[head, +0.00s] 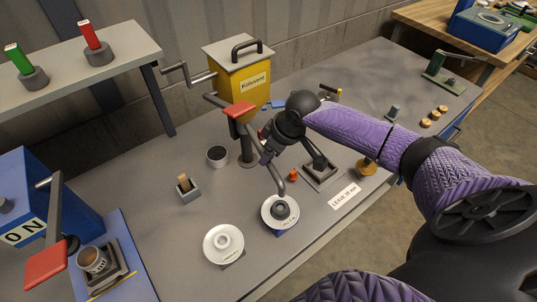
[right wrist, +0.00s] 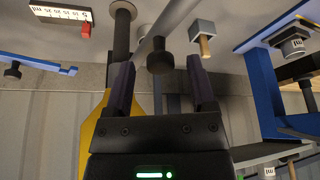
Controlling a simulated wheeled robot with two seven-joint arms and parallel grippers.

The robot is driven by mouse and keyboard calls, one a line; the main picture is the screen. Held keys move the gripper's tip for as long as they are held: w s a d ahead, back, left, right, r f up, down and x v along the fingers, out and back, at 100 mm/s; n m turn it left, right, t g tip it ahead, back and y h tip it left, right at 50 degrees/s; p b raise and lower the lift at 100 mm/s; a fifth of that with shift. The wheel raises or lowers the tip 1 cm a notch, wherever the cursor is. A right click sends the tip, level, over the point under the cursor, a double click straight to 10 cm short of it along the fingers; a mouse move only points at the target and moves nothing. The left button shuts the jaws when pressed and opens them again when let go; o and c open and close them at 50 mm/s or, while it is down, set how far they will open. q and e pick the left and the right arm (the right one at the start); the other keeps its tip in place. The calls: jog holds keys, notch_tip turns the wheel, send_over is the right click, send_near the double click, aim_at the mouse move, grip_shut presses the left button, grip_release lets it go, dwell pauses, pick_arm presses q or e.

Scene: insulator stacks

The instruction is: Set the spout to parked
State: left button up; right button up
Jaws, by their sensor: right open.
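My right gripper (head: 268,150) is at the spout, beside the post. In the right wrist view its fingers (right wrist: 160,88) are apart, with the grey tube (right wrist: 172,24) passing across beyond them; contact is unclear. My left gripper is out of view.
A yellow box (head: 240,88) with a crank stands behind the post. A square-based lever (head: 318,170) and an orange piece (head: 293,175) are close right. A blue machine fills the left.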

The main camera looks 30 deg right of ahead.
jog(key=shift+x, duration=0.75)
grip_shut()
dwell(0.9)
